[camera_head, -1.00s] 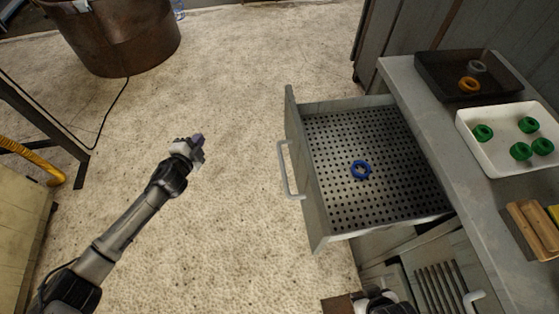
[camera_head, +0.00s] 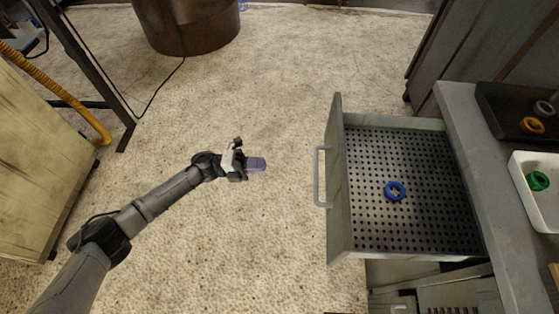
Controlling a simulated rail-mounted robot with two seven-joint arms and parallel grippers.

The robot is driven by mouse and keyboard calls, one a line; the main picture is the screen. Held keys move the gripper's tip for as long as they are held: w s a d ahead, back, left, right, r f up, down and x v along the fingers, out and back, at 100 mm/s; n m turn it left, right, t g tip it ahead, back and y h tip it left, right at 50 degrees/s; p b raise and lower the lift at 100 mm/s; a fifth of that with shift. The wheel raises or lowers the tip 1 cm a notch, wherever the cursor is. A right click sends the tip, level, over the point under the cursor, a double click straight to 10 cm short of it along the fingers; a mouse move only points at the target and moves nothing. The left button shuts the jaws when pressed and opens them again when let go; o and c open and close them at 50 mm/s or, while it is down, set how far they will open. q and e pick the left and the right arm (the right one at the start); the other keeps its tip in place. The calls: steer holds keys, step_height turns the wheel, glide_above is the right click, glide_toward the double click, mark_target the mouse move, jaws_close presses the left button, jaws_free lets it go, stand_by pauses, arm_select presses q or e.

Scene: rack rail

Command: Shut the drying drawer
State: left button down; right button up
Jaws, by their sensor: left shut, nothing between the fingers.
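The drying drawer (camera_head: 338,190) stands pulled out to the left from the grey counter. Its perforated floor (camera_head: 420,215) holds one blue ring (camera_head: 395,191). A pale bar handle (camera_head: 319,177) is on its left-facing front. My left gripper (camera_head: 262,164) is shut and empty, with purple fingertips pointing right toward the handle. A gap of bare floor shows between the fingertips and the handle. My right gripper is not in view.
The counter (camera_head: 465,135) carries a dark tray (camera_head: 490,102) with an orange and a grey ring, and a white tray (camera_head: 520,183) with a green ring. A rack with slots (camera_head: 450,298) is below the drawer. A brown barrel (camera_head: 190,25) stands at the back. The floor left of the drawer is clear.

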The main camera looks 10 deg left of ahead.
arm_select(q)
steer(key=b+x, duration=0.2)
steer(key=x, duration=1.1)
steer(key=shift+b, duration=0.35)
steer(key=shift+d, duration=0.1)
